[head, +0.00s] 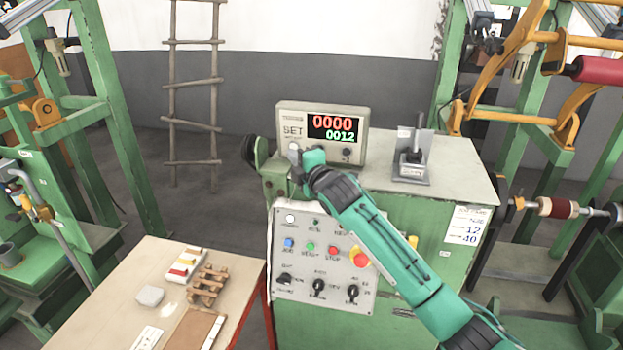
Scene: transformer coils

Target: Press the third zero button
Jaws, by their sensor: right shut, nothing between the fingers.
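The counter box (357,118) stands on top of the green machine cabinet. Its screen shows 0000 in red and 0012 in green, with "SET" printed to the left. A small round button (346,152) shows at its lower right. My right arm comes in from the lower right, and my right gripper (297,158) is shut and empty at the lower left of the box's front. The gripper and wrist hide much of the lower front, so other buttons there are hidden. I cannot tell whether the fingertips touch the box. My left gripper is not in view.
Below is a grey control panel (284,300) with coloured buttons, knobs and a red emergency stop (361,260). A grey lever device (411,165) stands right of the counter box. A table (125,285) with small parts is at lower left.

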